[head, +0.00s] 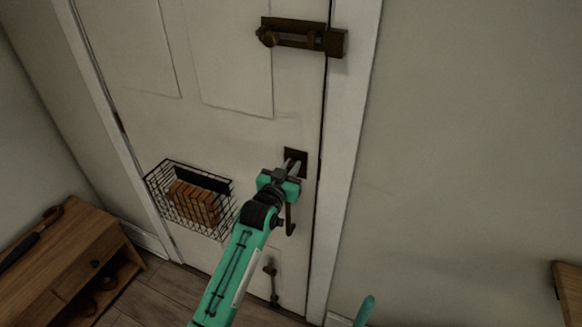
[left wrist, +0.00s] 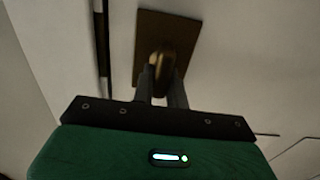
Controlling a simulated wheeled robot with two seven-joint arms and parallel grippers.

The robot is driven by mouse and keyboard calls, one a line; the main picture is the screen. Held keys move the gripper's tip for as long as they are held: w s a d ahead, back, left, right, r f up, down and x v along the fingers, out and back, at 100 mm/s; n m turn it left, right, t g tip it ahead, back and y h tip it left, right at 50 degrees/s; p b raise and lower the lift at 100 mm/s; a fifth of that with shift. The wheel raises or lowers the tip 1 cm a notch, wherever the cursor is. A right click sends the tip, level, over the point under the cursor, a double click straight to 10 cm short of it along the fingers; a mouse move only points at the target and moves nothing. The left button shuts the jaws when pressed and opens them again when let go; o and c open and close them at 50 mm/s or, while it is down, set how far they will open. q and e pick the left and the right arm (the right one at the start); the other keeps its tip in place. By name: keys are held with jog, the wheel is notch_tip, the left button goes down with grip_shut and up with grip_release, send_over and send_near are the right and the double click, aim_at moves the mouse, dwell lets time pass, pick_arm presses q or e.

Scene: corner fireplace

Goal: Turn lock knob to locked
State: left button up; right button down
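The lock knob (left wrist: 159,62) is a small dark bronze knob on a rectangular plate (left wrist: 181,28) on the white door. The plate also shows in the head view (head: 296,154), near the door's right edge. My left gripper (head: 294,162) is at the knob, its two narrow fingers close together. In the left wrist view, its fingers (left wrist: 161,88) lie on either side of the knob and appear to pinch it. The fingers and wrist hide the knob in the head view.
A bronze slide bolt (head: 300,38) sits higher on the door, a lever handle (head: 290,219) just below the wrist, and another bolt (head: 271,270) lower down. A wire basket (head: 185,205) hangs to the left. A wooden bench (head: 70,250) stands at left. The right wall is clear.

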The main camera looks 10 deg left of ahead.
pick_arm(q)
grip_shut()
jog(key=shift+m, duration=0.3)
pick_arm(e)
jog(key=shift+d, duration=0.6)
pick_arm(q)
jog(key=m, duration=0.4)
jog(key=shift+d+p, duration=0.3)
jog(key=shift+p, duration=0.05)
jog(key=m, duration=0.4)
jog(key=f+m, duration=0.1)
jog(key=m, duration=0.8)
jog(key=shift+s+d+f, duration=0.15)
jog(key=shift+d+f, duration=0.05)
jog(key=shift+d, duration=0.2)
pick_arm(e)
jog(key=shift+r, duration=0.5)
pick_arm(q)
jog(key=shift+m, duration=0.3)
pick_arm(e)
jog(key=shift+a, duration=0.2)
pick_arm(q)
jog(key=o, duration=0.8)
grip_release()
